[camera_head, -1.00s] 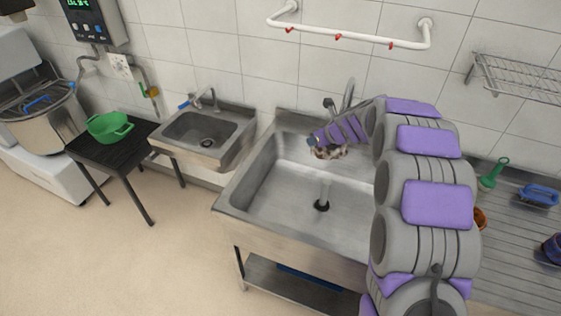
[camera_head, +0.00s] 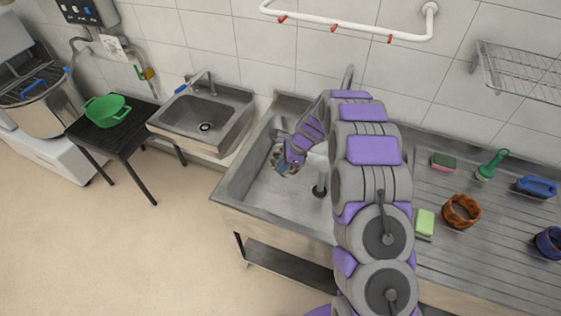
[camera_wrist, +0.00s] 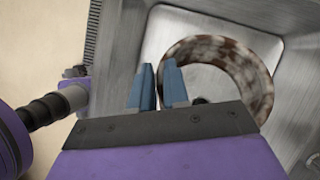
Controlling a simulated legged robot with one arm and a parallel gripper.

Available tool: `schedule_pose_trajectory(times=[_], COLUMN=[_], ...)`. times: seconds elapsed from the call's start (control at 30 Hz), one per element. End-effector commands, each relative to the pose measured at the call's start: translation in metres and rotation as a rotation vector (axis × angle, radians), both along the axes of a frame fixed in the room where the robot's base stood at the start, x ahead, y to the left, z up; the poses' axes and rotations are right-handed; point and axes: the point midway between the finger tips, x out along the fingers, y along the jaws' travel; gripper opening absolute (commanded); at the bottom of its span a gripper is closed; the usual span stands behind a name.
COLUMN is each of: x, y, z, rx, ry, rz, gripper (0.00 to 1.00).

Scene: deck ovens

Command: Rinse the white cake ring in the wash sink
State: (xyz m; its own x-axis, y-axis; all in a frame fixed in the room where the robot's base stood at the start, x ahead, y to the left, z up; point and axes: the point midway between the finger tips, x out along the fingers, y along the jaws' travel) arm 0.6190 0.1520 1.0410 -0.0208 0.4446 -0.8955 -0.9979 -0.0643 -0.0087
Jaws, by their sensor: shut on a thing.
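The cake ring (camera_wrist: 258,72) is white with brown dirt patches over much of its wall. My gripper (camera_wrist: 159,72) has its two blue fingers close together at the near left side of the ring, shut on its wall. In the head view, my gripper (camera_head: 284,162) is low inside the left part of the wash sink (camera_head: 288,203), and the ring (camera_head: 277,155) is partly hidden behind it. I cannot tell whether the ring touches the basin floor. The tap (camera_head: 347,78) rises at the back of the sink, partly hidden by my arm. No water stream shows.
A small hand sink (camera_head: 205,122) and green colander (camera_head: 108,109) are left.

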Motion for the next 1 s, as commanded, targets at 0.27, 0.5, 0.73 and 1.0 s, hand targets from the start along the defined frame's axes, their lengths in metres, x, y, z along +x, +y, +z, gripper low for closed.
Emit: schedule_pose_trajectory(times=[0.27, 0.5, 0.73, 1.0], x=[-0.001, 0.0, 0.0, -0.001], y=[0.011, 0.002, -0.001, 0.009], z=[-0.03, -0.049, -0.069, -0.096], rx=[-0.008, 0.001, 0.003, -0.007], ry=[0.001, 0.0, 0.0, 0.001], rz=[0.002, 0.0, 0.001, 0.001], gripper=[0.0, 0.0, 0.0, 0.0])
